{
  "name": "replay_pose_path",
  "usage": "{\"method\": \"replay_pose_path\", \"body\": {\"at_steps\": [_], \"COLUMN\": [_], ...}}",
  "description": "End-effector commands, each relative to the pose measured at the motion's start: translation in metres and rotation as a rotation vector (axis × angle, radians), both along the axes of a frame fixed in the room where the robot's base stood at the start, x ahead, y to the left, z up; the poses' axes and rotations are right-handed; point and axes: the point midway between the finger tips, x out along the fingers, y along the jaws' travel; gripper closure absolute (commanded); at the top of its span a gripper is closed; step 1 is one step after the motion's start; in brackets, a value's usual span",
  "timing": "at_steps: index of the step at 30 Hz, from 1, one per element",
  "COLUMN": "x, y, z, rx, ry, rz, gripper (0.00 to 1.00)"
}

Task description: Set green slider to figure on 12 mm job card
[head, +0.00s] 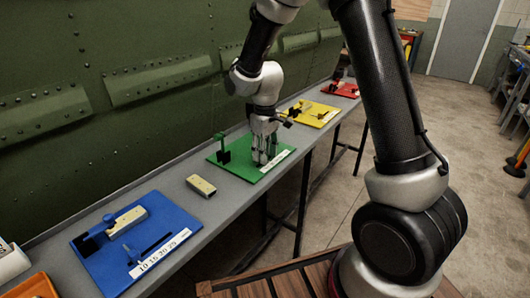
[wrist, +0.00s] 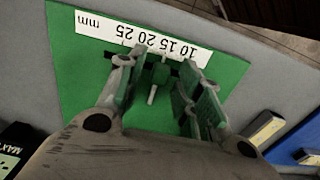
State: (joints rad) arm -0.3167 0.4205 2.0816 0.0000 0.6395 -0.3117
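The green board (head: 243,176) lies on the bench and fills much of the wrist view (wrist: 75,75). Its white scale strip (wrist: 143,38) reads 10, 15, 20, 25 and mm. The green slider (wrist: 160,73) stands in a dark slot beside the strip, with a pale pin (wrist: 152,95) near it. My gripper (head: 264,158) points down over the board. In the wrist view its fingers (wrist: 156,82) are apart, one on each side of the slider, with visible gaps. Whether either finger touches it is unclear. I cannot make out a 12 mm job card.
A blue board (head: 170,262) with a pale block and slider lies nearer on the bench. A loose pale block (head: 201,185) sits between the boards. Yellow (head: 318,119) and red (head: 345,90) boards lie farther along. The riveted green fuselage panel (head: 110,70) stands behind the bench.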

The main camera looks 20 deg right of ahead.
Motion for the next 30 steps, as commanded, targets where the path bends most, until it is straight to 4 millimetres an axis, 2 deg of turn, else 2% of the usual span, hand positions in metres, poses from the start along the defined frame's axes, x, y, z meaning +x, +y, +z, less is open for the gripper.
{"method": "replay_pose_path", "body": {"at_steps": [1,4,5,11,18,24,25,28,30], "x": [0.000,0.000,0.000,0.001,0.015,0.014,0.014,0.014,0.014], "y": [0.000,0.000,0.000,-0.001,-0.020,-0.019,-0.019,-0.019,-0.019], "z": [0.000,0.000,0.000,0.000,0.000,0.000,0.000,0.000,0.000], "rx": [0.000,0.000,0.000,0.000,0.001,0.001,0.001,0.000,0.000], "ry": [0.000,0.000,0.000,0.000,-0.001,-0.001,-0.001,0.000,0.000], "rz": [0.000,0.000,0.000,-0.001,-0.001,0.001,0.001,0.001,0.000], "gripper": [0.79,0.97,1.00,1.00,1.00,1.00,0.81,0.62,0.61]}}
